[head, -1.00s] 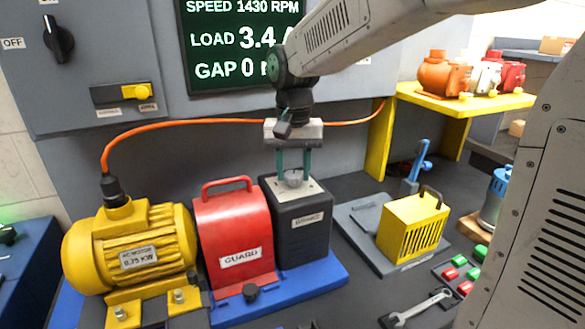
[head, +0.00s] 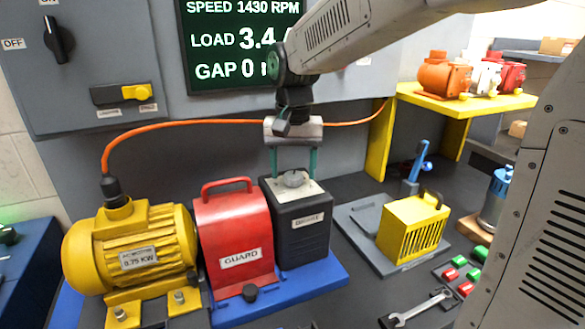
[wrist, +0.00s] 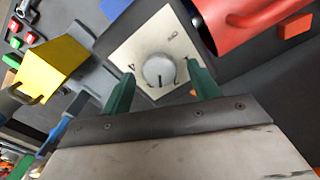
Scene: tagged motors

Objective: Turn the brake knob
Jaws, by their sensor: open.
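The brake knob (head: 293,179) is a round grey knob on the pale top plate of the dark brake box (head: 301,236). In the wrist view the knob (wrist: 159,71) shows a dark pointer mark toward the lower edge, with printed marks around it on the plate. My gripper (head: 293,173) points down above the brake box, its green fingers apart and empty. In the wrist view the fingers (wrist: 160,84) stand on either side of the knob's near edge, with a gap to it. The fingertips appear a little above the knob.
A red guard (head: 236,240) with a handle stands left of the brake box, beside the yellow motor (head: 134,252). A yellow vented box (head: 413,228) is at the right. An orange cable (head: 187,123) runs behind my gripper. A screen (head: 238,45) reads load 3.4.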

